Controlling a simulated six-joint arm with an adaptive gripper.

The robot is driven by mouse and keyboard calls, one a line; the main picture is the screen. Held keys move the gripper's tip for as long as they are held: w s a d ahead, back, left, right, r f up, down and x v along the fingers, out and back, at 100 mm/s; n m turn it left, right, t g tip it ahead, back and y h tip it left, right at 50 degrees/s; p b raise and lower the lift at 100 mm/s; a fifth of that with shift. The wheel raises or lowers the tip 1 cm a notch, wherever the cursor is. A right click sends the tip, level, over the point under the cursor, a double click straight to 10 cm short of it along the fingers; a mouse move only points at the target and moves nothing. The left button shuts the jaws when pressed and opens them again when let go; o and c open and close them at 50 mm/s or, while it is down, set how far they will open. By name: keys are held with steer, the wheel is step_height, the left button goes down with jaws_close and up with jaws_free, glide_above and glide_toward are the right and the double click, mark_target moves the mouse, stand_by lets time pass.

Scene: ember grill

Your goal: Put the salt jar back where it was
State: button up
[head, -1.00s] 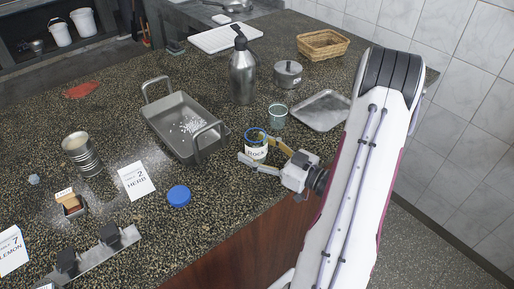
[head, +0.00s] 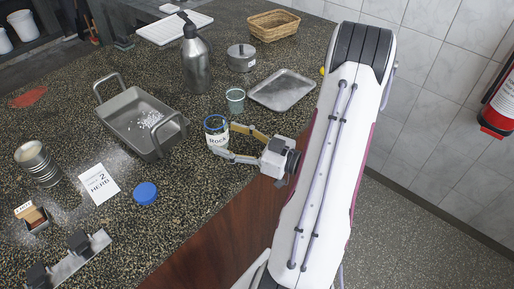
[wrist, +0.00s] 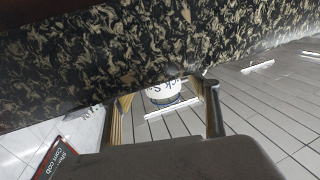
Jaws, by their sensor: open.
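The salt jar (head: 215,138) is a clear jar with a blue rim and a white label reading "ROCK". It stands upright and open on the speckled counter near its front edge. In the wrist view the jar (wrist: 165,92) shows between the fingers, with part of its label visible. My gripper (head: 225,140) is open and empty, with its fingertips close to the jar's right and near sides. I cannot tell whether a fingertip touches it. A blue lid (head: 145,193) lies on the counter, left of the jar and nearer the front.
A metal pan (head: 143,122) with white grains stands behind left. A glass (head: 235,99), steel tray (head: 283,90), lidded pot (head: 241,58) and flask (head: 196,62) stand behind the jar. A "2 HERB" card (head: 99,184) and can (head: 37,163) are left. Counter between lid and jar is clear.

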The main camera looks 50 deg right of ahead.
steer(key=shift+v, duration=4)
steer(key=shift+w, duration=0.1)
steer(key=shift+w+d+n+g, duration=0.2)
steer(key=shift+w+n+g, duration=0.2)
steer(key=shift+w+g, duration=0.15)
steer(key=w+g+h, duration=0.1)
steer(key=w+d+r+n, duration=0.1)
steer(key=w+d+r+n+g+h, duration=0.1)
steer(key=w, duration=0.1)
steer(key=shift+w+d+r+g+h, duration=0.1)
steer(key=shift+d+g+h, duration=0.1)
steer(key=shift+g+h, duration=0.15)
steer(key=w+a+r+m+g+h, duration=0.1)
steer(key=w+r+g+h, duration=0.1)
steer(key=r+h, duration=0.35)
steer(key=w+a+r+m+g+h, duration=0.1)
steer(key=w+r+m+h, duration=0.15)
steer(key=r, duration=0.55)
steer(key=s+a+g+y, duration=0.1)
steer(key=s+a+y, duration=0.1)
steer(key=s+a, duration=0.3)
steer(key=s+a+m+g+y, duration=0.1)
steer(key=s+a, duration=0.5)
steer(key=a, duration=0.7)
steer(key=s+a+f+m+g+y, duration=0.1)
steer(key=s+a+g+y, duration=0.2)
steer(key=s+a, duration=0.3)
steer(key=a, duration=0.3)
steer(key=shift+a, duration=0.3)
